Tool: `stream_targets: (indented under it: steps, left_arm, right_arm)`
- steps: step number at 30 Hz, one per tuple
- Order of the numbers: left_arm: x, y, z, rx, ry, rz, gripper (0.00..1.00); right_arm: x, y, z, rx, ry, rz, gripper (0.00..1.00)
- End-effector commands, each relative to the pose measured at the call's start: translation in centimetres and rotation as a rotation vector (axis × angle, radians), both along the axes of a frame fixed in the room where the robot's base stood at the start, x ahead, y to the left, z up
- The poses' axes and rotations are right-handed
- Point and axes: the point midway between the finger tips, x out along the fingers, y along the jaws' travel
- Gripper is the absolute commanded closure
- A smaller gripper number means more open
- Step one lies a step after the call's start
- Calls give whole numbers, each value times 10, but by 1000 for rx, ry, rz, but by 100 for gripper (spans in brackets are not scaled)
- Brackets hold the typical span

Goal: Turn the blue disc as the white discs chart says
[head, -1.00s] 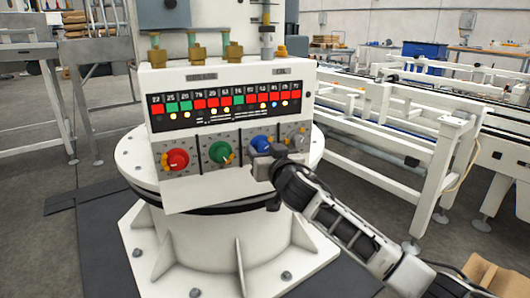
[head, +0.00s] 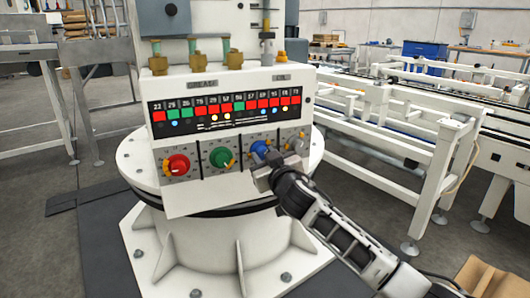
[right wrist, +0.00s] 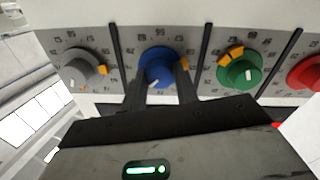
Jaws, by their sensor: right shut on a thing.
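The blue disc (head: 260,148) is third from the left in the row of discs on the white control box. My right gripper (right wrist: 157,84) is shut on it, with one dark finger on either side of the blue disc (right wrist: 158,63). A white mark shows low on its face, and an orange tab is at its right edge in the wrist view. The pale grey-white disc (right wrist: 84,68) is beside it, with its own orange tab. A display panel (head: 225,108) of red and green squares, numbers and small lamps is above the discs. My left gripper is out of view.
The green disc (head: 221,157) and red disc (head: 177,165) are left of the blue one in the head view. The control box stands on a round white pedestal (head: 210,240). A white conveyor frame (head: 400,145) is at the right.

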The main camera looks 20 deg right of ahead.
Motion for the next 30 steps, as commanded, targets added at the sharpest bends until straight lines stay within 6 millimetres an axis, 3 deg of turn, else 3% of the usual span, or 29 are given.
stream_targets:
  steps: [18, 30]
  left_arm:
    - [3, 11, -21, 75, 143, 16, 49]
    - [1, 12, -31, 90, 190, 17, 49]
  right_arm:
    - [0, 0, 0, -554, -26, 0, 93]
    - [0, 0, -2, -740, -36, 1, 93]
